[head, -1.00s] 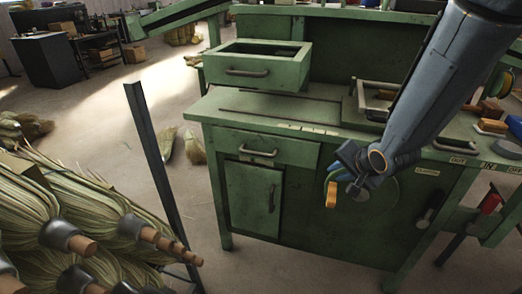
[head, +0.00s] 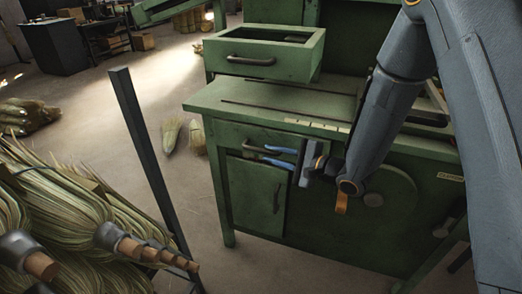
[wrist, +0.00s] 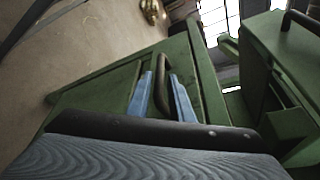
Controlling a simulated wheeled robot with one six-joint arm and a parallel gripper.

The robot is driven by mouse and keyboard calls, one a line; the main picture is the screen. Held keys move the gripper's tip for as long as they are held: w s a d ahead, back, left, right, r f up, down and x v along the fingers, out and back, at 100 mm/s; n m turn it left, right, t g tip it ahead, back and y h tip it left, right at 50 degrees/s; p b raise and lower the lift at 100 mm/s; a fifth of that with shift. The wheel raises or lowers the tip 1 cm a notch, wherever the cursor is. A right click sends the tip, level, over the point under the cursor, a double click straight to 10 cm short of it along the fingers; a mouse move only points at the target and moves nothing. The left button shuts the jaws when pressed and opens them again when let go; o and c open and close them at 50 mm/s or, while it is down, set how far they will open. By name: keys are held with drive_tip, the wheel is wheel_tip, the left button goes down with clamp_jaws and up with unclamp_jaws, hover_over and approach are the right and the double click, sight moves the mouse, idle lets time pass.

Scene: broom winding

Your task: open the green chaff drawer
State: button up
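The green drawer (head: 238,135) under the bench top is closed, its front flush with the cabinet. Its dark bar handle (head: 252,148) is partly covered by my fingers in the head view. My gripper (head: 266,155) is open at the right part of the handle, its two blue fingers pointing left. In the wrist view the handle (wrist: 163,72) stands between the two blue fingers (wrist: 160,90), one on each side. A small gap seems to show on both sides; whether either finger touches is unclear.
An open-topped green drawer box (head: 265,52) with its own handle juts out above the bench top (head: 225,97). A green door (head: 255,195) is below. A dark metal post (head: 148,155) and broom bundles (head: 60,205) stand at left.

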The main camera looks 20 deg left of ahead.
sight(266, 152)
drive_tip(key=shift+x, duration=2.6)
clamp_jaws()
